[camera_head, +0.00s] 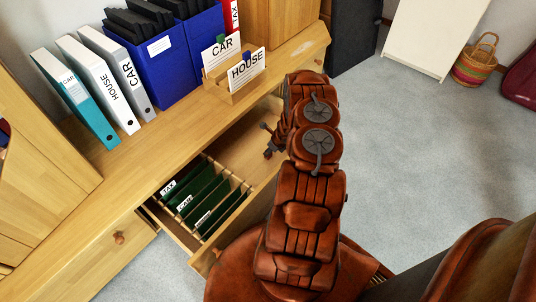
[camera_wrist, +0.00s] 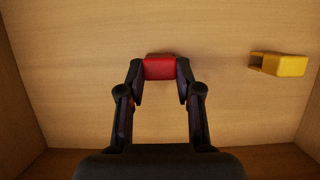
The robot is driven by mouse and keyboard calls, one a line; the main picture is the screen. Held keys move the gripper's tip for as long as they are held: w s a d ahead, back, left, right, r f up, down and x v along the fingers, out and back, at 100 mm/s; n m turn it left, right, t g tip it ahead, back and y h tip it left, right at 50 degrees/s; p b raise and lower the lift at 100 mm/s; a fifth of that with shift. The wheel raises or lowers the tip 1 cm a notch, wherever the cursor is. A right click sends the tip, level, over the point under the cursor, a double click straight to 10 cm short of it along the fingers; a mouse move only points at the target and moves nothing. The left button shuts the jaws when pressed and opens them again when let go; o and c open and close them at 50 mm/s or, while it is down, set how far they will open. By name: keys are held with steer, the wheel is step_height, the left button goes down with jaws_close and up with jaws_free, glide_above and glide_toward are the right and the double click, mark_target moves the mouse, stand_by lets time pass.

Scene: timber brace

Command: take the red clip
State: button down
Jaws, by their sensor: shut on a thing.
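The red clip (camera_wrist: 159,68) is a small red block in the wrist view, over the bare wooden floor of the drawer. My gripper (camera_wrist: 159,80) is shut on it, with one black finger at each side of the clip. In the head view my gripper (camera_head: 268,149) shows only in part, low over the open drawer (camera_head: 240,148); the rest is behind my brown arm. The red clip is hidden in the head view. I cannot tell whether it touches the drawer floor.
A yellow clip (camera_wrist: 278,64) lies to the right on the drawer floor. Drawer walls stand close around. Green hanging files (camera_head: 198,197) fill the drawer's left part. Above stand blue boxes (camera_head: 168,65), binders (camera_head: 98,85) and a wooden card holder (camera_head: 236,87).

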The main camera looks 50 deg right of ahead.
steer(key=shift+r, duration=1.6)
step_height(320, 180, up, 8)
steer(key=p, duration=0.1)
steer(key=shift+p, duration=0.4)
stand_by(1.0)
